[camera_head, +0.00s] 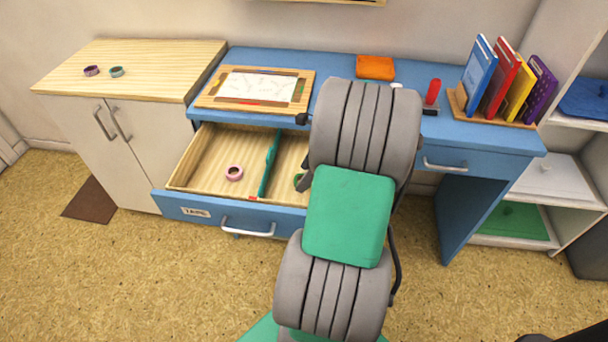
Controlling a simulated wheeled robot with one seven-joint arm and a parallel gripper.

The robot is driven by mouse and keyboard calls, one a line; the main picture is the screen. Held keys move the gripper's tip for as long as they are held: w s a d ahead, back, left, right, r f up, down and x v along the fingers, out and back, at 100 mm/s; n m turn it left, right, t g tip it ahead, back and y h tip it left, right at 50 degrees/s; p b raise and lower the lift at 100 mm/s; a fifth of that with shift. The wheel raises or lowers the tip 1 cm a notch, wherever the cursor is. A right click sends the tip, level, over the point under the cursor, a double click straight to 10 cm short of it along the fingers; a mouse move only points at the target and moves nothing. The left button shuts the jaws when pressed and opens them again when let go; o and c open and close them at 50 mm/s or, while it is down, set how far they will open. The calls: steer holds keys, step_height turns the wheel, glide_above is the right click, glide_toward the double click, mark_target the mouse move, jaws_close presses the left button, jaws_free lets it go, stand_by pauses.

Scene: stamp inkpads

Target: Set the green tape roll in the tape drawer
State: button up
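The tape drawer (182,204), labelled TAPE, is pulled open under the blue desk. A green divider (269,163) splits it into left and right compartments. A small green piece (298,178), perhaps the green tape roll, shows at the right compartment, mostly hidden by my arm. I cannot tell if it is held or lies in the drawer. A dark part of my gripper (305,184) shows beside it; the fingers are hidden. A teal-green roll (116,71) lies on the wooden cabinet top.
A pink roll (234,173) lies in the left compartment. A purple roll (91,71) is on the cabinet (150,62). A framed board (215,91), orange block (375,67), red-handled stamp (432,92) and upright books (502,80) stand on the desk (470,130).

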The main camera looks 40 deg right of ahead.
steer(key=p+v, duration=0.3)
steer(key=v, duration=0.8)
steer(key=w+a+n, duration=0.1)
steer(key=a+n, duration=0.5)
steer(key=a, duration=0.1)
steer(key=w+a+r+n+g+h, duration=0.1)
steer(key=a+n, duration=0.4)
steer(key=a, duration=0.3)
steer(key=w+a+n, duration=0.1)
steer(key=a+n, duration=0.5)
steer(key=a, duration=0.1)
steer(key=shift+w+a+r+n+g, duration=0.25)
steer(key=shift+w+a+n+g, duration=0.05)
steer(key=shift+a, duration=0.05)
steer(key=s+a+f+n+h, duration=0.1)
steer(key=s+a+n, duration=0.4)
steer(key=n, duration=0.5)
steer(key=shift+s+a+f+n+h, duration=0.3)
steer(key=shift+a+n, duration=0.1)
steer(key=shift+a, duration=0.8)
steer(key=shift+d, duration=0.1)
